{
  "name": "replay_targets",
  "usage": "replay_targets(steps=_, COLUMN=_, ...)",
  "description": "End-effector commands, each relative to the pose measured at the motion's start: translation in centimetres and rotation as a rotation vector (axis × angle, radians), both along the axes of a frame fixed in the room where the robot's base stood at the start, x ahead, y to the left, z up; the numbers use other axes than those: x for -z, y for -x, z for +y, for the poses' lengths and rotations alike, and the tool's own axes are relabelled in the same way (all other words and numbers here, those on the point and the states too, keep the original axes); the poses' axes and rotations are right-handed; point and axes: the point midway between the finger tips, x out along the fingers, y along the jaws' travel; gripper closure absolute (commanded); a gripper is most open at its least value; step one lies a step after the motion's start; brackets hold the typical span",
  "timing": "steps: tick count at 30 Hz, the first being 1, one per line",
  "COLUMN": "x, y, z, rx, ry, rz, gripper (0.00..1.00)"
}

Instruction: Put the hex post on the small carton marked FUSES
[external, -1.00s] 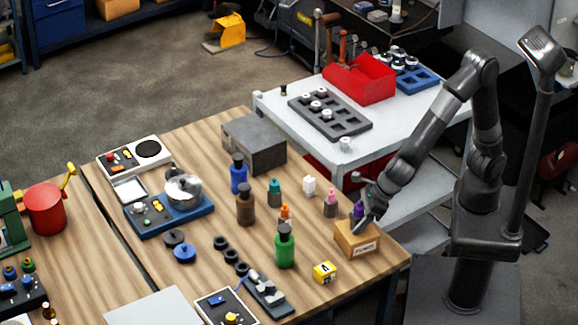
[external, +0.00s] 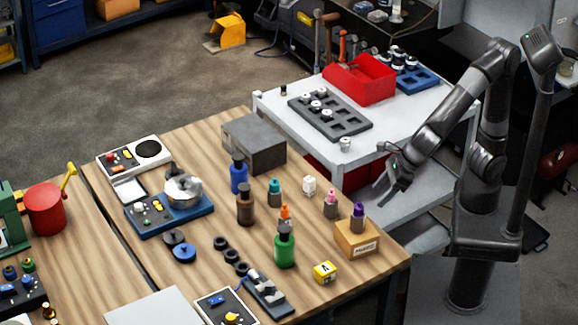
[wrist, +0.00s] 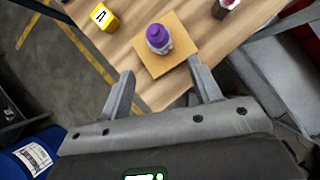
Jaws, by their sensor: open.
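The small carton (external: 345,240) with a FUSES label stands near the right corner of the wooden table. A grey post with a purple top, which looks like the hex post (external: 358,215), stands upright on the carton's top. In the wrist view the post (wrist: 158,38) sits near the middle of the carton top (wrist: 151,66), with bare carton around it. My gripper (external: 383,188) is open and empty, to the right of the carton and apart from the post. In the wrist view its two fingers (wrist: 160,72) have nothing between them that they touch.
A pink-topped post (external: 331,204), a white piece (external: 309,186), a green bottle (external: 285,247) and a yellow block (external: 324,271) stand on the table near the carton. A grey cart (external: 375,150) with a red bin (external: 360,80) stands behind.

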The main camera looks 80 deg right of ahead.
Motion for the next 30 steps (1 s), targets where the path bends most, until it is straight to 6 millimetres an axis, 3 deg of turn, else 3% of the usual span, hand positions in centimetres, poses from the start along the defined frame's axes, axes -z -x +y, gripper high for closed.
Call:
replay_targets(steps=5, x=-0.1, y=-0.1, z=-0.2, rx=0.01, ry=-0.004, rz=0.001, gripper=0.42)
replay_targets(steps=8, x=-0.4, y=-0.4, z=-1.7, rx=0.099, ry=-0.043, rz=0.013, gripper=0.42)
replay_targets(steps=11, x=-1.2, y=-1.0, z=-5.0, rx=0.304, ry=-0.137, rz=0.037, gripper=0.42)
replay_targets(steps=18, x=-3.0, y=-0.7, z=-16.1, rx=1.05, ry=-0.509, rz=0.108, gripper=0.42)
replay_targets(steps=24, x=-3.5, y=1.9, z=-23.9, rx=1.675, ry=-0.859, rz=0.147, gripper=0.42)
replay_targets(steps=30, x=-3.4, y=5.6, z=-29.9, rx=2.269, ry=-1.24, rz=0.177, gripper=0.42)
